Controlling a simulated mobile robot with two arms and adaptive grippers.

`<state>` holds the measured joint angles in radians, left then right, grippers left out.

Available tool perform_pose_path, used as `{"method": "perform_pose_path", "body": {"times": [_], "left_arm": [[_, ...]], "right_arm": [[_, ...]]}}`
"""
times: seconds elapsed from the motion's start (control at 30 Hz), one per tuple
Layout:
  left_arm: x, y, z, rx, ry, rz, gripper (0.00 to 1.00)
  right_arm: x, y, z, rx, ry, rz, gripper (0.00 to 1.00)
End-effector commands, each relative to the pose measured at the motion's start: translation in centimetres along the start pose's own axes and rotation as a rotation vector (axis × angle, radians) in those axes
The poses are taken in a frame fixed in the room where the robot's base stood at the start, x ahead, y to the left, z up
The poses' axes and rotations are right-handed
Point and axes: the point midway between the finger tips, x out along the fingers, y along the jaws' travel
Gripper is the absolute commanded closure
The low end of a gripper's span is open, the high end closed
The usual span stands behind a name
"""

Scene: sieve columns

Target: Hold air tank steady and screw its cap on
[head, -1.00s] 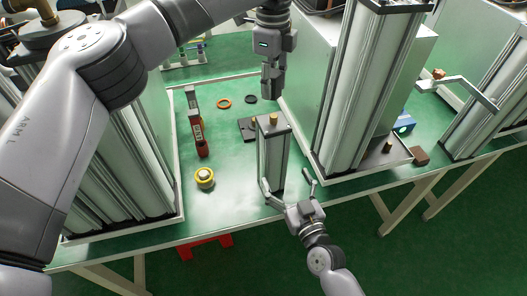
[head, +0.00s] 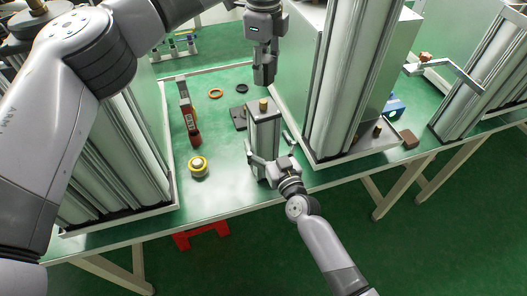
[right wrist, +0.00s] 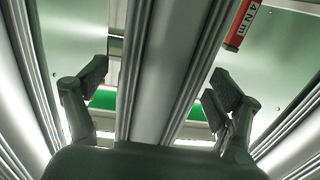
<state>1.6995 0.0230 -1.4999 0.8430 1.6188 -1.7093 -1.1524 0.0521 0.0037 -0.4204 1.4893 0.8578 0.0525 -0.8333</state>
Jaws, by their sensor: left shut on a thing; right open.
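The air tank (head: 264,130) stands upright near the front of the green table, a tall grey column with a dark top plate. A small brass-coloured piece (head: 263,104) sits on its top; I cannot tell if it is the cap. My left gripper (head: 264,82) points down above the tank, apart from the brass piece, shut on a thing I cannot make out. My right gripper (head: 271,146) is open, with one finger on each side of the tank. In the right wrist view the tank (right wrist: 165,70) runs between the spread fingers; I see gaps on both sides.
An orange ring (head: 216,93) and a dark block (head: 239,118) lie behind. Large grey columns (head: 345,85) stand close on the right. The front table edge is near.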

Motion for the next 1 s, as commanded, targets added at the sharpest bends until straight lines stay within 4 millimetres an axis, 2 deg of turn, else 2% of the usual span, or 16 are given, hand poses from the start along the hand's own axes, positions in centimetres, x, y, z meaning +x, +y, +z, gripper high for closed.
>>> {"method": "perform_pose_path", "body": {"times": [0.03, 0.2, 0.6, 1.0], "left_arm": [[0.0, 0.0, 0.0, -0.001, 0.0, 0.0, 0.86], [0.0, 0.0, 0.0, -0.001, 0.0, 0.0, 0.86], [0.0, 0.0, 0.0, 0.0, 0.0, 0.0, 0.86], [0.0, 0.0, 0.0, 0.0, 0.0, 0.0, 0.86]], "right_arm": [[0.9, 0.0, -0.1, 0.0, 0.001, -0.001, 0.14], [2.5, 0.0, 0.0, 0.001, 0.001, 0.0, 0.14], [3.0, 0.0, 0.0, 0.001, 0.0, 0.001, 0.14], [2.9, 0.0, 0.0, 0.001, 0.0, 0.001, 0.41]]}}
